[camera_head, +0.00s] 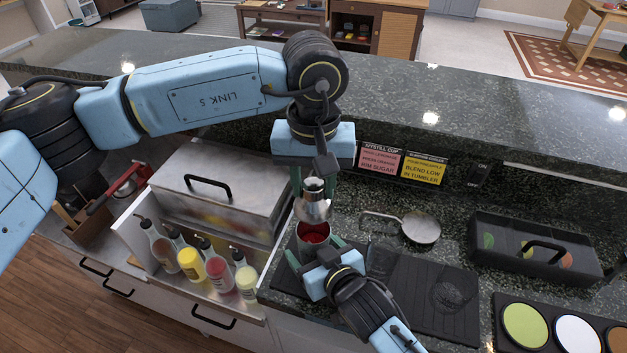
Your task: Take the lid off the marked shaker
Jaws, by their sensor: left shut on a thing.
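My left gripper (313,184) comes down from above and is shut on a silver metal lid (314,207). The lid is just above the open shaker cup (311,252); whether its lower edge still touches the rim is hard to tell. I see no clear mark on the shaker.
Signs (380,164) stand at the raised bar ledge. Colored discs (525,325) sit front right.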

